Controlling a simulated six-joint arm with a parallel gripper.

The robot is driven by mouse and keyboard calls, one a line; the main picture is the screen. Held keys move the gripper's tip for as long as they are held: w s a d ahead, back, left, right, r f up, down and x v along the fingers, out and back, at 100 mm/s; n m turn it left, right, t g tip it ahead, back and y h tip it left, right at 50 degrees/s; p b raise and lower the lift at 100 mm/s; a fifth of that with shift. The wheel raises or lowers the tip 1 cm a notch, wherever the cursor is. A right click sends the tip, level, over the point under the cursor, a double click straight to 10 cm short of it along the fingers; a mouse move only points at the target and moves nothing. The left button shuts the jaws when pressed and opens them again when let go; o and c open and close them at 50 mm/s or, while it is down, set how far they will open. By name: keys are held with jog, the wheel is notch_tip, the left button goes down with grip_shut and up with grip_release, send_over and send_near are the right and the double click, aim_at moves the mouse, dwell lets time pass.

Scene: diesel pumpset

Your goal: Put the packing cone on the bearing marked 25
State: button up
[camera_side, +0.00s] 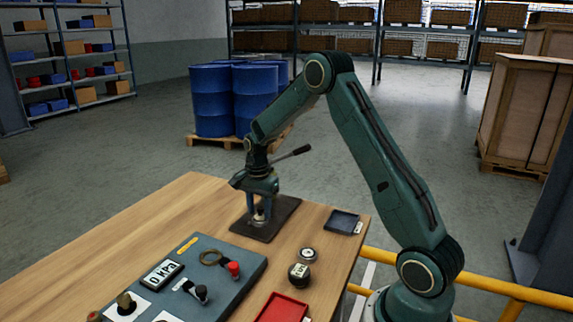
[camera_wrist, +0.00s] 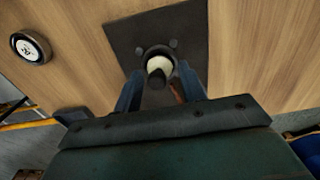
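My gripper (camera_side: 259,212) points down over a dark square mat (camera_side: 283,208) on the wooden table. In the wrist view its two blue fingers (camera_wrist: 160,75) stand apart on either side of a pale, dark-tipped cone-like piece (camera_wrist: 159,65), which looks like the packing cone. The piece stands upright in a dark round seat on the mat. Narrow gaps seem to show beside it, and its lower part is partly hidden. A round bearing (camera_wrist: 30,48) at the left seems to read 20; it also shows in the side view (camera_side: 308,254). I cannot read a 25 anywhere.
A dark round piece with a pale label (camera_side: 299,275) stands near a red tray (camera_side: 282,308). A small dark tray (camera_side: 342,222) lies near the table's right edge. A grey-blue panel (camera_side: 222,300) carries a gauge and knobs. A lever (camera_side: 293,152) sticks out beside my wrist.

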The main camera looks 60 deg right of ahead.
aim_at(259, 208)
jog(key=shift+r, duration=0.1)
notch_tip(259, 208, up, 12)
dwell(0.9)
jog(key=shift+a+r, duration=0.1)
jog(key=shift+r, duration=0.05)
dwell(0.3)
jog(key=s+a+r+n+t, duration=0.3)
jog(key=s+a+r+n, duration=0.6)
jog(key=s+a+r, duration=0.3)
jog(key=s+a+f+n+t, duration=0.1)
jog(key=s+a+n, duration=0.3)
jog(key=s, duration=0.3)
jog(key=s+a+f+n+t, duration=0.1)
jog(key=s+a+f+n, duration=0.1)
jog(key=s+n, duration=0.3)
jog(key=s+a, duration=0.1)
jog(key=s, duration=0.1)
jog(key=shift+s+a+t, duration=0.3)
jog(key=shift+s+a, duration=0.05)
jog(key=shift+a, duration=0.05)
